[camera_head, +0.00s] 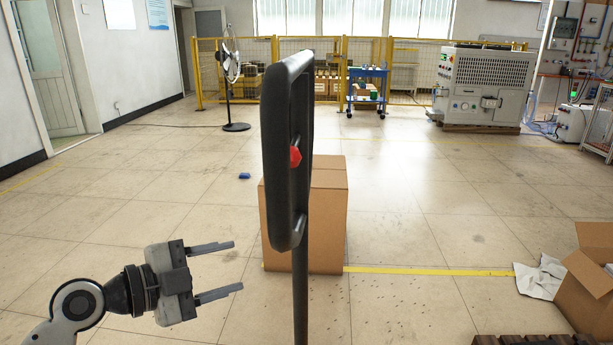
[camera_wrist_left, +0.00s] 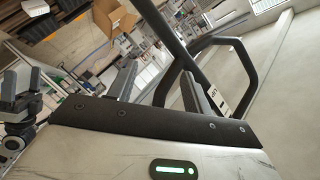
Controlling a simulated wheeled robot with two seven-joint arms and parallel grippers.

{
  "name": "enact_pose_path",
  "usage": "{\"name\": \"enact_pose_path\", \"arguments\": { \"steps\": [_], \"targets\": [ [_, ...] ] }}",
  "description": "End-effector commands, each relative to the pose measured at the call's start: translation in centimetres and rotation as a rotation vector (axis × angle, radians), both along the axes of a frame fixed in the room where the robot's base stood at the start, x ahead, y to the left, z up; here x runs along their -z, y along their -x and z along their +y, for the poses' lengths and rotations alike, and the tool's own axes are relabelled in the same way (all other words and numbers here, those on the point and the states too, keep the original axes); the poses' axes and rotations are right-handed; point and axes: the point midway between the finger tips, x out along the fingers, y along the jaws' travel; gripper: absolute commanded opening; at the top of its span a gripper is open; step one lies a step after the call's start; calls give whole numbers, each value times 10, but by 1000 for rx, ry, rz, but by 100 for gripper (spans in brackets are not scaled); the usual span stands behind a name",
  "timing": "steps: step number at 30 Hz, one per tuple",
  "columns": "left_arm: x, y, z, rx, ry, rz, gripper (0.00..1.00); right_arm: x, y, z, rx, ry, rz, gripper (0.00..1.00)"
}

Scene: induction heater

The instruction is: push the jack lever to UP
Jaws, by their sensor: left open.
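The jack's handle (camera_head: 274,160) is a tall black loop on a black pole, seen almost edge-on in the middle of the head view. A red part (camera_head: 295,156) shows inside the loop; whether it is the lever's tip I cannot tell. My left gripper (camera_head: 240,266) is open and empty, left of the pole and below the loop, its fingers pointing right. In the left wrist view the black loop (camera_wrist_left: 250,70) lies beyond my fingers, with a small white label (camera_wrist_left: 217,100) on it. The lever's position cannot be read. My right gripper seems to show at that view's left edge.
A cardboard box (camera_head: 330,225) stands behind the handle. An open box (camera_head: 590,285) with white paper is at the right, near a dark pallet (camera_head: 520,340). A floor fan (camera_head: 232,75) and yellow fence are far back.

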Motion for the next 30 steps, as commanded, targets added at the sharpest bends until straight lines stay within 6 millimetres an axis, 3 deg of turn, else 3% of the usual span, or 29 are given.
{"name": "enact_pose_path", "arguments": {
  "steps": [1,3,6,10,17,30],
  "targets": [
    [-31,-5,5,81,-60,-147,50,8,0,1,0,-3,-5,80],
    [-74,-2,9,188,-129,-338,50,9,-1,1,-1,-7,-15,80],
    [-124,11,14,298,-198,-573,50,8,-2,2,-3,-12,-30,80],
    [-162,27,18,376,-245,-766,50,6,-2,2,-4,-14,-39,80],
    [-179,28,5,405,-257,-838,50,-4,-2,2,-6,-17,-42,80],
    [-185,-7,-81,403,-254,-837,50,-14,2,2,0,-21,10,80]
  ]
}}
